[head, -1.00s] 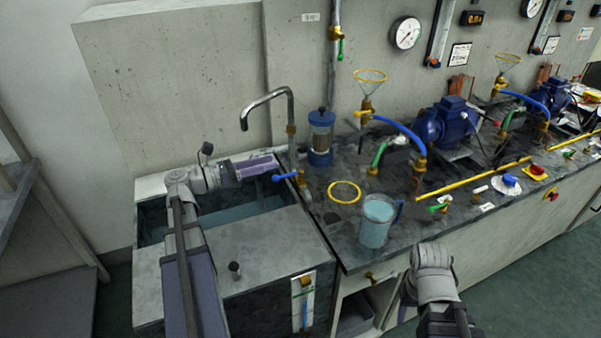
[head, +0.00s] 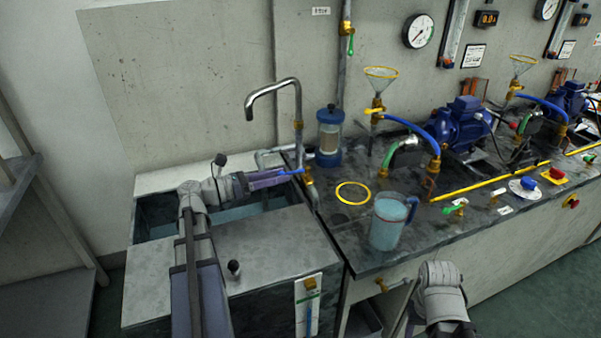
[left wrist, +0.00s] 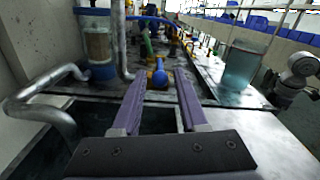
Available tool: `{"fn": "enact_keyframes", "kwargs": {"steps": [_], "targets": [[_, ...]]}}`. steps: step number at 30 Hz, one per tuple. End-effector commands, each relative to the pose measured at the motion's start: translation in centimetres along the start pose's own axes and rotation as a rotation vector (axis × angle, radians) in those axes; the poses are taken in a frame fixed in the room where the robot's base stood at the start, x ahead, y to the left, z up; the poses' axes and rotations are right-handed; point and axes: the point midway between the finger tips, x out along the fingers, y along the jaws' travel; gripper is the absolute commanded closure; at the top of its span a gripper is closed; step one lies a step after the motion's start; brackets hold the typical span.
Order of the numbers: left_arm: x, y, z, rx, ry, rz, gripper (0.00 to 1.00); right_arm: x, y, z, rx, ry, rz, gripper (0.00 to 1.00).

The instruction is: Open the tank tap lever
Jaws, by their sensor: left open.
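A blue lever (head: 291,172) sits on a brass tap (head: 309,186) at the right edge of the sunken tank (head: 150,224). My left gripper (head: 284,175) is open, with its purple fingers pointing right at the lever's free end. In the left wrist view the lever's rounded blue end (left wrist: 160,78) appears between the open fingertips (left wrist: 160,88), with brass behind it. I cannot tell whether the fingers touch it. My right arm shows at the lower right, but its fingers are hidden.
A curved metal spout (head: 272,84) rises behind the tap, next to a blue-capped filter (head: 329,138). A jug of water (head: 390,222) and a yellow ring (head: 353,193) are on the bench to the right. A black knob (head: 233,267) stands on the tank cover.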

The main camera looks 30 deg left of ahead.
Motion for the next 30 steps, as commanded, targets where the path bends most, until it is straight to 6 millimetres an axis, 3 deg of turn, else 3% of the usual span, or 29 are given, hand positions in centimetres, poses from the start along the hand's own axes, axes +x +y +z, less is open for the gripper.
{"fn": "enact_keyframes", "kwargs": {"steps": [6,13,25,30], "targets": [[3.5,0.0,0.0,0.000,0.001,-0.003,0.57,0.0,0.0,0.0,0.000,0.000,0.000,0.48],[6.2,0.0,0.0,0.000,0.000,-0.001,0.57,0.0,0.0,0.0,0.000,0.000,0.000,0.48],[6.9,0.0,0.0,0.000,0.000,0.001,0.57,0.0,0.0,0.0,0.000,0.000,0.000,0.48],[6.9,0.0,0.0,0.000,0.000,0.001,0.74,0.0,0.0,0.0,0.000,0.000,0.000,0.48]]}}
